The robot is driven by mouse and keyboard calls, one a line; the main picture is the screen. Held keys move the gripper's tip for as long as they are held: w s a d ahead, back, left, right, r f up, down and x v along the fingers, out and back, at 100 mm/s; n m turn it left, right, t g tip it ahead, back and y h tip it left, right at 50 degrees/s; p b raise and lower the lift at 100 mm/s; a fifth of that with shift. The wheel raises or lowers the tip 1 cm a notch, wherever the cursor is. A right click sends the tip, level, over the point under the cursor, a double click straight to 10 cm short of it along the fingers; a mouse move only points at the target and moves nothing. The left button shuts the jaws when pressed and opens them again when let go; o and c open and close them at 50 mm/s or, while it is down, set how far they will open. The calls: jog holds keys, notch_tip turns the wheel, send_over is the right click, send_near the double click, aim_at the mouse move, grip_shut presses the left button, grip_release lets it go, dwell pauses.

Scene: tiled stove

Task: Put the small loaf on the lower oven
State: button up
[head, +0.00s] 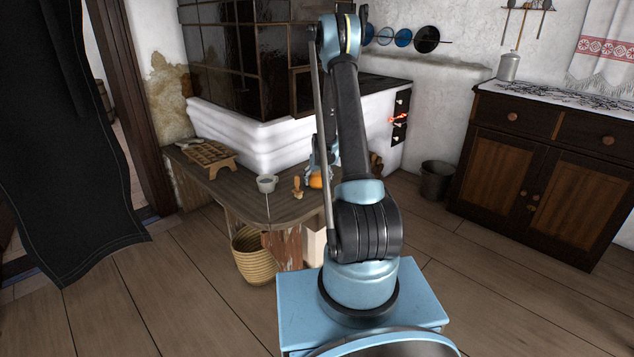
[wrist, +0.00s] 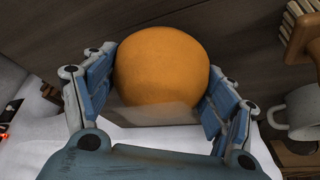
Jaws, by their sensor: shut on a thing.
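The small loaf (wrist: 162,58) is a rounded orange-brown thing between the two blue finger pads of my gripper (wrist: 164,78) in the wrist view. The gripper is shut on it, with a pad touching each side. In the head view the loaf (head: 316,181) shows as a small orange patch at the bench's right part, partly hidden by my arm. I cannot tell whether it is touching the bench. The white lower oven (head: 245,148) of the tiled stove stands behind the bench, its right part partly hidden by my arm.
The wooden bench (head: 225,191) holds a grey mug (head: 266,184), a wooden rack (head: 207,159) and a small brush-like thing (head: 298,188). A wicker basket (head: 252,256) stands below. A metal bucket (head: 436,181) and a dark cabinet (head: 545,160) are at the right.

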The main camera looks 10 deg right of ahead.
jog(key=shift+f, duration=0.15)
jog(key=o, duration=1.2)
jog(key=shift+s+f, duration=0.1)
jog(key=shift+c, duration=0.2)
